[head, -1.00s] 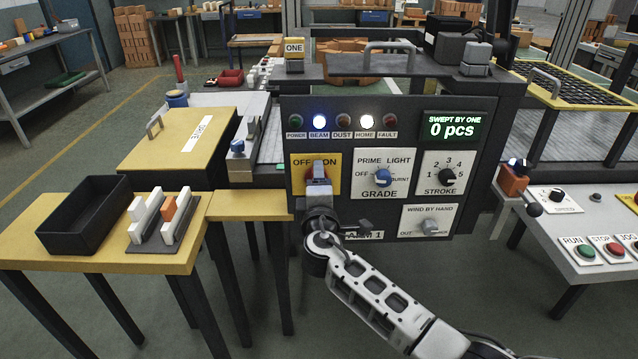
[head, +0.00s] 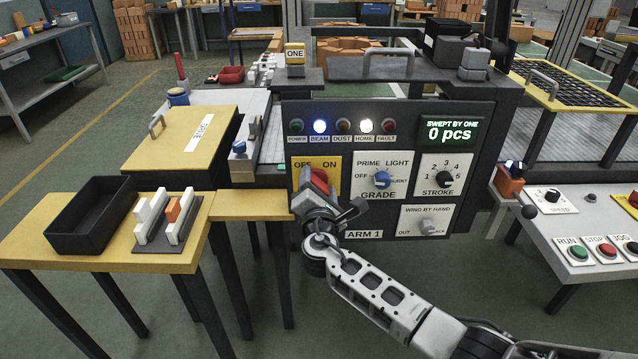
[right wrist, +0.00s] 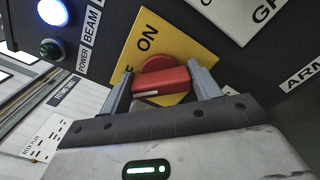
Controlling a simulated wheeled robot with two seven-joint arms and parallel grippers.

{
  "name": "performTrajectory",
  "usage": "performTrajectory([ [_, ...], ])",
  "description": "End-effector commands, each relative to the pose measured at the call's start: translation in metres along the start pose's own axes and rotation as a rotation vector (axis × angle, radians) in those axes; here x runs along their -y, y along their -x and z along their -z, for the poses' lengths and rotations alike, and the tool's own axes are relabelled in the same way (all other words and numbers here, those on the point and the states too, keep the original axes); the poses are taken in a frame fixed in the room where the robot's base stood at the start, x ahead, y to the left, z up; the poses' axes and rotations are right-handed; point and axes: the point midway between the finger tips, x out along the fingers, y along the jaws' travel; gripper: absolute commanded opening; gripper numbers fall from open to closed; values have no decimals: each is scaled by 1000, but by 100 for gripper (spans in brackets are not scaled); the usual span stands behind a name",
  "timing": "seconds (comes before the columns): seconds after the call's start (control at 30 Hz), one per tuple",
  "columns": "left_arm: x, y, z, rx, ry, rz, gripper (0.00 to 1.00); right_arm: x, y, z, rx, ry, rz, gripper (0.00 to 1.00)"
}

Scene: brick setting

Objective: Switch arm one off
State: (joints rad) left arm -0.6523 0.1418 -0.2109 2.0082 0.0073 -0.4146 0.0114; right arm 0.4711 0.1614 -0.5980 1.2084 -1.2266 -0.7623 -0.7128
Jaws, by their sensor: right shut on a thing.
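The arm one panel has a yellow switch plate (head: 332,166) marked OFF and ON, with a red rotary knob (head: 319,179) on it. My right gripper (head: 318,190) is at the knob, turned at a slant, and hides the plate's lower part. In the right wrist view the red knob (right wrist: 161,80) lies between the two grey fingers of my right gripper (right wrist: 162,88), which is shut on it. In the head view the knob's handle leans up and left, towards OFF. The POWER lamp (head: 296,127) is dark; the BEAM lamp (head: 320,127) and HOME lamp (head: 366,126) are lit. My left gripper is out of view.
The GRADE knob (head: 381,179), STROKE knob (head: 444,180) and WIND BY HAND knob (head: 428,226) are close on the right. The display (head: 450,131) reads 0 pcs. A yellow table (head: 40,240) with a black tray (head: 90,235) stands at left.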

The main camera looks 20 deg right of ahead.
Motion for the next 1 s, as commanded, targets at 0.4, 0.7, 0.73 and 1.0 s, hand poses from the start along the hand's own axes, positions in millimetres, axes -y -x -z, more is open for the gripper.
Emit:
performTrajectory([
  [0.4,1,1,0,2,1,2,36,0,1,2,-3,39,0,39],
  [0.7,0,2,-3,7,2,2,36,0,1,2,-3,38,0,84],
  [0.73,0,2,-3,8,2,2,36,0,1,1,-3,38,0,84],
  [1.0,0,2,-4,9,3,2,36,0,2,1,-2,35,0,84],
])
